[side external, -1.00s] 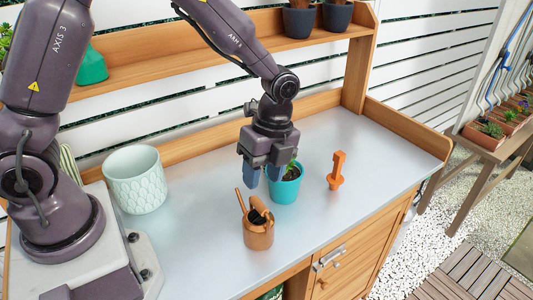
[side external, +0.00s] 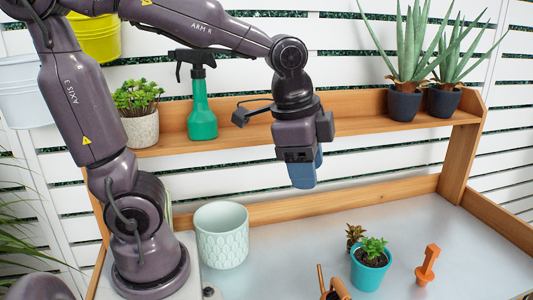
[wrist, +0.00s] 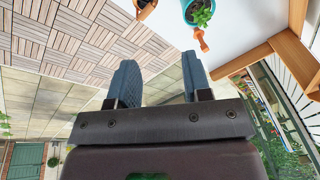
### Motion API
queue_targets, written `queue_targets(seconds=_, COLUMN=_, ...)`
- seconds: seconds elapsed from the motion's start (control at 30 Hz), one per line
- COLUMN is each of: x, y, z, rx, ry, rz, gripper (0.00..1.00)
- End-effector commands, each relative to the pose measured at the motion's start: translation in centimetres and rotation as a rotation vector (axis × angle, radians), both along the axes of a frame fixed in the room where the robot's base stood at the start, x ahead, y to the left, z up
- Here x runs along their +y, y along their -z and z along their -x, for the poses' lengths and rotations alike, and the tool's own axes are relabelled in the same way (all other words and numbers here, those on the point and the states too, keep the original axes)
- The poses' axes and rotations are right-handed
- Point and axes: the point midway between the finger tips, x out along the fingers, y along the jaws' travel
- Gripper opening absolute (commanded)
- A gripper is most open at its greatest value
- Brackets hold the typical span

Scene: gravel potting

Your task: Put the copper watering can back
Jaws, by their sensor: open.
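The copper watering can (side external: 336,291) stands on the bench at the bottom edge of the side view, mostly cut off by the frame. Part of it shows at the top edge of the wrist view (wrist: 146,9). My gripper (side external: 305,184) is raised well above the bench, in front of the back shelf and apart from the can. In the wrist view its two blue fingers (wrist: 159,62) are spread with nothing between them.
A turquoise pot with a plant (side external: 369,275) and an orange tool (side external: 427,265) stand right of the can. A pale green pot (side external: 221,237) is at left. The shelf (side external: 350,118) holds a green spray bottle (side external: 202,115) and dark pots (side external: 404,105). The bench's back middle is clear.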

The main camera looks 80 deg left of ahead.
Motion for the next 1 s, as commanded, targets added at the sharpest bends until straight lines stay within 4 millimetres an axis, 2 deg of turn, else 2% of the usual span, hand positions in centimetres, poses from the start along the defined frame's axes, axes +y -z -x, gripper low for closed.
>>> queue_targets(seconds=0.03, x=0.4, y=-0.9, z=1.4, rx=-0.06, ry=-0.103, rz=0.028, gripper=0.45)
queue_targets(seconds=0.1, x=0.9, y=-1.5, z=3.0, rx=-0.121, ry=-0.242, rz=0.075, gripper=0.45)
queue_targets(seconds=0.3, x=1.5, y=-2.1, z=5.8, rx=-0.23, ry=-0.496, rz=0.187, gripper=0.45)
queue_targets(seconds=0.47, x=1.7, y=-2.1, z=6.4, rx=-0.253, ry=-0.557, rz=0.218, gripper=0.45)
queue_targets(seconds=1.0, x=1.7, y=-2.2, z=6.3, rx=-0.252, ry=-0.558, rz=0.217, gripper=0.45)
